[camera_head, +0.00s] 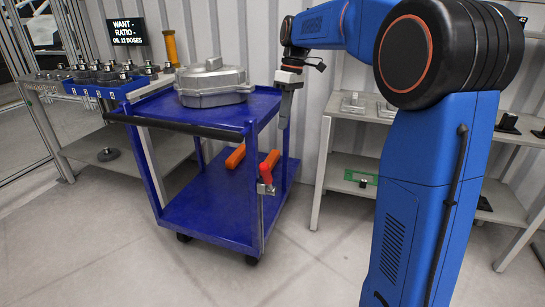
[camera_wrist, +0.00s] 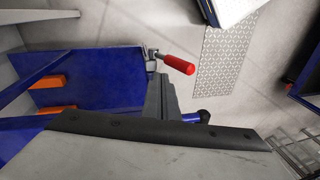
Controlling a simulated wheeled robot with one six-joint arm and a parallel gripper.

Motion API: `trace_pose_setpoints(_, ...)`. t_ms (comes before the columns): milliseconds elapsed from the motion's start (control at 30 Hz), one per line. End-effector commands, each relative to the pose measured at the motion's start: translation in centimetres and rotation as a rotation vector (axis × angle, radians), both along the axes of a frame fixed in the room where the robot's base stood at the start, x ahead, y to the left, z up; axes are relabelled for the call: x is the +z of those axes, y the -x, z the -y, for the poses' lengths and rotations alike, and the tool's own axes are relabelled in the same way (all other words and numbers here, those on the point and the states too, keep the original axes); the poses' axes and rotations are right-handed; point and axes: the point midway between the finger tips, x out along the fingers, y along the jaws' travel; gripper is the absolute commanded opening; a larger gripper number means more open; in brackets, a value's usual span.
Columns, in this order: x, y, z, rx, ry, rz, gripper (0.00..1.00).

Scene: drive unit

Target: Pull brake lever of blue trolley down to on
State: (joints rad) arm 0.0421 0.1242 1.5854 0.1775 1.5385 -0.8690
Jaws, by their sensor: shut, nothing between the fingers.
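The blue trolley (camera_head: 215,205) stands in the middle of the head view, with a grey metal housing (camera_head: 212,84) on its top shelf. Its red-handled brake lever (camera_head: 269,165) sits on the near right corner post, handle angled upward. In the wrist view the red handle (camera_wrist: 179,65) sticks out to the right from a metal bracket (camera_wrist: 152,58). My gripper (camera_head: 284,124) points down beside the trolley's right edge, above the lever and apart from it. It is shut and empty; its fingers also show in the wrist view (camera_wrist: 162,92), below the handle in the picture.
Orange bars (camera_head: 235,156) lie on the trolley's lower shelf. A grey bench with a blue tray (camera_head: 105,90) of parts stands at left. A grey shelf (camera_head: 345,165) stands behind at right. The floor (camera_head: 290,240) in front and right of the trolley is clear.

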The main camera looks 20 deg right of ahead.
Motion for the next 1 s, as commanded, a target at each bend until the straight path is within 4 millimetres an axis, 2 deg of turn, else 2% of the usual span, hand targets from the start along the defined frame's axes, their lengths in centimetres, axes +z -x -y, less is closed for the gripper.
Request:
trace_pose_setpoints(167,-0.7,0.1,-0.1,0.000,0.000,-0.001,0.00)
trace_pose_setpoints(267,-1.9,0.2,-0.4,0.000,0.000,-0.001,0.00)
trace_pose_setpoints(733,-9.9,1.1,-1.8,0.000,0.001,-0.002,0.00)
trace_pose_setpoints(1000,-11.1,2.8,-4.2,0.001,0.000,0.000,0.00)
